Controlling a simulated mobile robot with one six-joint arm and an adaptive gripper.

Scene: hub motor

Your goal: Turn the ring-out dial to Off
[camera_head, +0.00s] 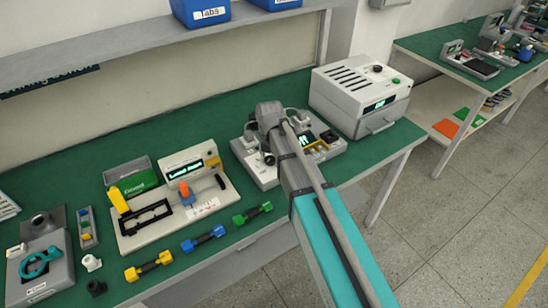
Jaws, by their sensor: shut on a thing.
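A light grey tester unit (248,174) with a small green-lit display (304,142) stands on the green bench, left of the white oven-like box. My arm reaches over it from the lower right. My gripper (267,158) is low over the left part of this unit, partly hidden by my own arm. It is shut on what appears to be the ring-out dial. The dial itself and its pointer are hidden behind the gripper and arm, so its setting cannot be read.
A white box with a display (360,98) stands close on the right. On the left are a fixture with a display (200,205), a green bin (131,176), yellow, blue and green dumbbell-shaped parts (204,238), and a grey device with a teal handle (40,268). A shelf hangs above.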

